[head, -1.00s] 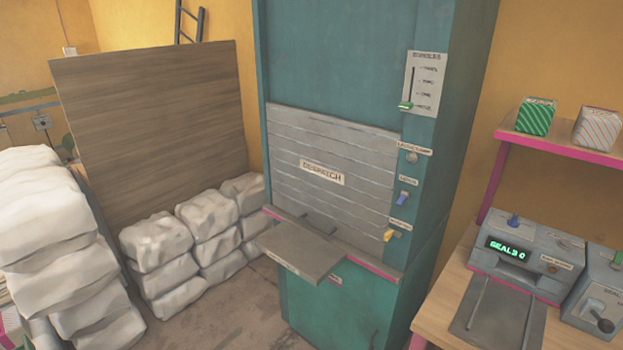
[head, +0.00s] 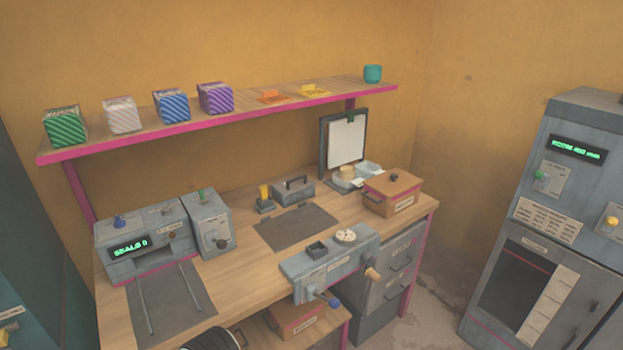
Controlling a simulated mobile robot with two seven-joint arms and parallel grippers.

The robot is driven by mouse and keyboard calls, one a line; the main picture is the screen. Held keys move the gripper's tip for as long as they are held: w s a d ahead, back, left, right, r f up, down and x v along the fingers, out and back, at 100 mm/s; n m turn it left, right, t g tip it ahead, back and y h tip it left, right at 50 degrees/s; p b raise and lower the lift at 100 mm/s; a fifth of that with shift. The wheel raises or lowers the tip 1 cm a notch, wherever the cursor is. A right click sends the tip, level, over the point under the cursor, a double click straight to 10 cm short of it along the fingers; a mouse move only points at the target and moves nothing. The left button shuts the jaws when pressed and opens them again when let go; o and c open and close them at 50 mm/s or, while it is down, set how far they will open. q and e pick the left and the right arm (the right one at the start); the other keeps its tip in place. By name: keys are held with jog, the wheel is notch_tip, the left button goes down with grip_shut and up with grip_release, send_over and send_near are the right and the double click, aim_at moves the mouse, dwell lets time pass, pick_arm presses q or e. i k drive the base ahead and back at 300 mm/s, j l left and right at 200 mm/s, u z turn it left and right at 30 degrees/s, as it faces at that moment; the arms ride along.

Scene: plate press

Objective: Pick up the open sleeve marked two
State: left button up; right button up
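I cannot make out a sleeve marked two in this view. Several striped boxes stand in a row on the wall shelf: a green one (head: 66,127), a pale one (head: 122,115), a blue one (head: 172,106) and a purple one (head: 215,98). Any marks on them are too small to read, and I cannot tell whether one is an open sleeve. An orange item (head: 273,97) and a yellow item (head: 313,91) lie flat farther right on the shelf. Neither of my grippers is in view.
The workbench (head: 185,249) carries a sealing machine (head: 142,246), a grey lever box (head: 208,224), a clipboard (head: 345,142), a brown lidded box (head: 391,191) and a grey crank device (head: 329,262). A dark mat (head: 295,228) is bare. A grey cabinet machine (head: 535,215) stands right, across open floor.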

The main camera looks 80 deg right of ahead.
aim_at(347, 186)
jog(key=z, duration=2.8)
jog(key=u, duration=1.25)
jog(key=i+l+u, duration=0.25)
jog(key=l, duration=1.1)
jog(key=l+u, duration=0.2)
jog(key=l, duration=1.15)
